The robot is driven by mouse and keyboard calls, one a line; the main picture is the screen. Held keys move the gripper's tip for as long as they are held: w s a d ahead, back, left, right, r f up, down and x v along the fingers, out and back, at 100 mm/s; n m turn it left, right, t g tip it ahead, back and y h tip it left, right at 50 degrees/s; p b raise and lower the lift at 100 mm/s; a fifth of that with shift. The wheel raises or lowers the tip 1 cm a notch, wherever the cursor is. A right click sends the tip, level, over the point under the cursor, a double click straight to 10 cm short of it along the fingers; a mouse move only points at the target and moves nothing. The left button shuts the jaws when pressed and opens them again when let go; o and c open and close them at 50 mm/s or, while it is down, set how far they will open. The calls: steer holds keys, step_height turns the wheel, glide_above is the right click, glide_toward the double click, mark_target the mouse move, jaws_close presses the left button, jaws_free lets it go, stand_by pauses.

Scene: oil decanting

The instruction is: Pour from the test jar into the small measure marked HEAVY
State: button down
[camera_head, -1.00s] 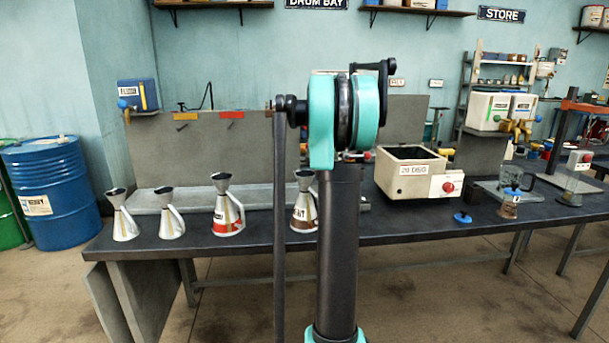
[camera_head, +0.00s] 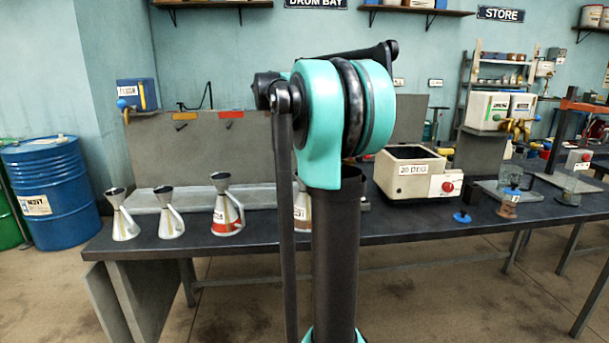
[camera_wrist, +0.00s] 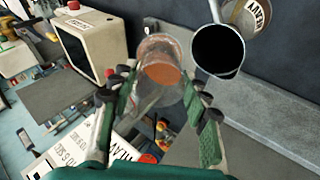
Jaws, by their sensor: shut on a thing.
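In the wrist view, my gripper (camera_wrist: 158,98) is shut on a clear glass jar (camera_wrist: 162,85) with an orange-brown content visible at its mouth. A metal measure (camera_wrist: 220,52) with a wide dark mouth stands just right of the jar, apart from it as far as I can tell. Another measure (camera_wrist: 250,14) with a partly readable label is at the top edge. In the head view, small measures (camera_head: 123,214), (camera_head: 170,212) and a larger red-banded one (camera_head: 227,205) stand on the bench. One more measure (camera_head: 302,208) is mostly hidden behind my arm. No HEAVY marking is readable on any measure.
The bench (camera_head: 260,240) holds a cream bath marked 20 DEG (camera_head: 408,172), a blue lid (camera_head: 461,217) and a small brown jar (camera_head: 508,209). The bath also shows in the wrist view (camera_wrist: 95,28). A raised grey ledge (camera_wrist: 262,120) runs behind the measures.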

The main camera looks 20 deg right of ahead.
steer(key=shift+a+f+h, duration=0.35)
steer(key=shift+f+h, duration=0.15)
steer(key=shift+f, duration=0.05)
steer(key=shift+a+f+h, duration=0.1)
steer(key=shift+h, duration=0.3)
steer(key=shift+t+h, duration=0.3)
steer(key=shift+h, duration=0.4)
steer(key=shift+s+a+f+h, duration=0.1)
steer(key=shift+a+f+h, duration=0.25)
steer(key=shift+h, duration=0.55)
steer(key=shift+s+a+r+t+h, duration=0.1)
steer(key=shift+a+t+h, duration=0.1)
steer(key=shift+h, duration=0.75)
steer(key=shift+w+a+f+t+h, duration=0.1)
steer(key=shift+a+t+h, duration=0.05)
steer(key=shift+h, duration=0.75)
steer(key=shift+s+a+r+t+h, duration=0.1)
steer(key=shift+a+t+h, duration=0.1)
steer(key=shift+h, duration=0.75)
stand_by(2.7)
